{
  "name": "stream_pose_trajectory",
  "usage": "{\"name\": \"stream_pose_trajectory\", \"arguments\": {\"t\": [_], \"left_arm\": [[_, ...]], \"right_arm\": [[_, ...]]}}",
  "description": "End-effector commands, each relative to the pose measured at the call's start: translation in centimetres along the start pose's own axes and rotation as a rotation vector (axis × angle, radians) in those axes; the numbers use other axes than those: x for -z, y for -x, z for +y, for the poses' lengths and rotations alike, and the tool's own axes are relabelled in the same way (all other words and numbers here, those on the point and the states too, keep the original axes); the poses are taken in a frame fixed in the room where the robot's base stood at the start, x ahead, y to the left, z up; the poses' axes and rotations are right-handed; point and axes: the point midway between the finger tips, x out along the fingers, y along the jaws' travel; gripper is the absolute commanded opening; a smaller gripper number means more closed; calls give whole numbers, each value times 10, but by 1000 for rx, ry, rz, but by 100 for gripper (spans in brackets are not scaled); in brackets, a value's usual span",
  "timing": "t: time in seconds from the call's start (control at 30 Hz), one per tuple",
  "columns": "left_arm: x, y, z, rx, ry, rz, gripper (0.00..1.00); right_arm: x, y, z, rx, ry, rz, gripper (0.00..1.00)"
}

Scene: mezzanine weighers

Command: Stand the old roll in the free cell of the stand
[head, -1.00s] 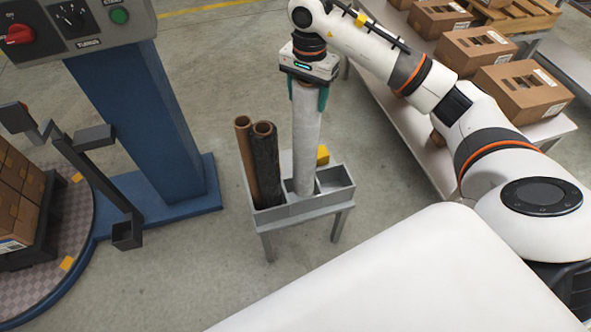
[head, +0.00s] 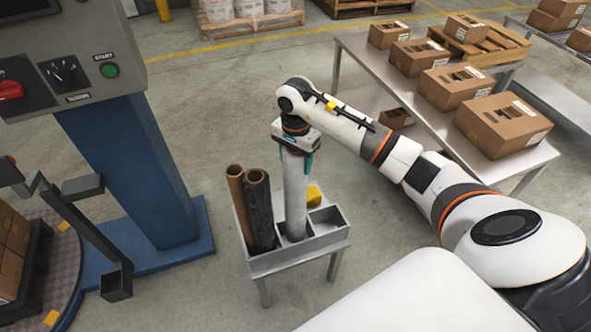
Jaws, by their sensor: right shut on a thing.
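A pale grey, film-like roll (head: 296,195) stands upright with its lower end inside a middle cell of the grey metal stand (head: 290,262). My right gripper (head: 295,152) is shut on the top of this roll, above the stand. A brown tube (head: 236,185) and a black roll (head: 259,210) lean side by side in the left part of the stand. The cell at the right end (head: 327,221) looks empty. The roll's bottom end is hidden by the cell walls. My left gripper is out of view.
A blue machine column (head: 130,160) with a control panel (head: 70,75) stands left of the stand. A table with several cartons (head: 500,122) is at the right. A yellow block (head: 315,195) shows behind the roll. Open floor lies around the stand.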

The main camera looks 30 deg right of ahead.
Motion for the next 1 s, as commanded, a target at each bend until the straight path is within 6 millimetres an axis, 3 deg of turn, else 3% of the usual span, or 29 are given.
{"name": "stream_pose_trajectory", "arguments": {"t": [0.27,0.53,0.83,0.87,1.0], "left_arm": [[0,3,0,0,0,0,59],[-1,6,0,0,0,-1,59],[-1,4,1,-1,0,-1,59],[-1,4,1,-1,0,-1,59],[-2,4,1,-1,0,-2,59]], "right_arm": [[0,-15,1,-5,0,1,0],[0,-47,1,-4,0,1,0],[-1,-49,2,-6,0,-2,0],[0,-51,0,-1,1,-1,62],[0,-51,0,-1,0,0,82]]}}
